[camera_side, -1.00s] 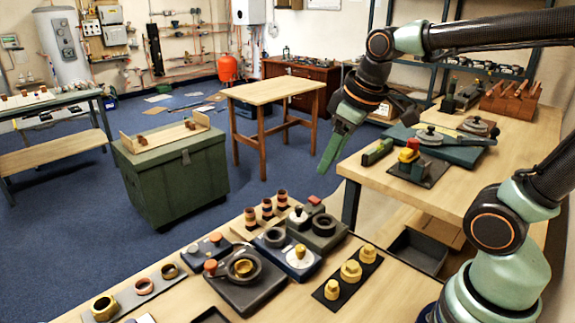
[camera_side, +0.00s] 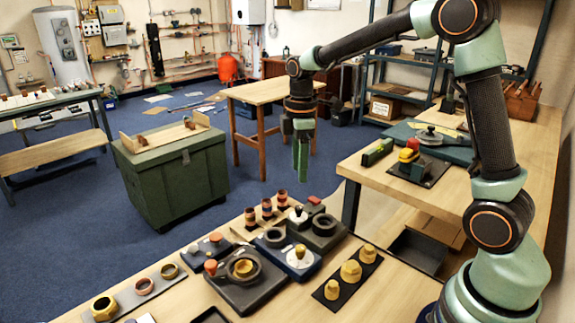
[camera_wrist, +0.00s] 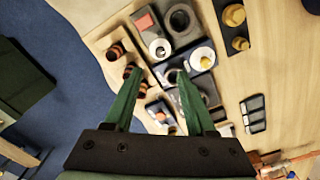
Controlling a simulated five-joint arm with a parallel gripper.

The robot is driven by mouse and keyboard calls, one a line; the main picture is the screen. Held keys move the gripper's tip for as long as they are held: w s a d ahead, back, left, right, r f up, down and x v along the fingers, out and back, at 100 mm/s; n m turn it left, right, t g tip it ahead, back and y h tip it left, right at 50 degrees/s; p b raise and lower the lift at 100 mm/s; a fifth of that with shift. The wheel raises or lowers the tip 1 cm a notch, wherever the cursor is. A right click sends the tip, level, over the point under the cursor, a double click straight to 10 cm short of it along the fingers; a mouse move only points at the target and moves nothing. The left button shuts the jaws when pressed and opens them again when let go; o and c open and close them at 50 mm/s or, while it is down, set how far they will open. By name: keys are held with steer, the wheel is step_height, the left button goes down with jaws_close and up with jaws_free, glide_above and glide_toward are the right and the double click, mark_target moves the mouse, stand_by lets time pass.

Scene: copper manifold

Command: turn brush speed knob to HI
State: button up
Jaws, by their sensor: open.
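My gripper (camera_side: 300,168) hangs in the air above and behind the front bench in the side view, pointing down, clear of everything. In the wrist view my gripper (camera_wrist: 157,92) has its two green fingers spread with nothing between them. A blue-based unit has a white dial with a yellow knob (camera_side: 300,253); it also shows in the wrist view (camera_wrist: 204,61). Behind it, a grey unit with a red block carries a smaller white dial with a dark knob (camera_side: 298,214), seen in the wrist view too (camera_wrist: 160,48). No labels are readable, so I cannot tell which knob is brush speed.
Copper-coloured fittings (camera_side: 267,208) stand behind. A black strip with yellow knobs (camera_side: 350,271) lies to the right. The side bench (camera_side: 460,190) is further right. Air around my gripper is free.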

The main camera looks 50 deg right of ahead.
mark_target(299, 207)
step_height(299, 207, down, 10)
steer(key=shift+f, duration=0.2)
jaws_close()
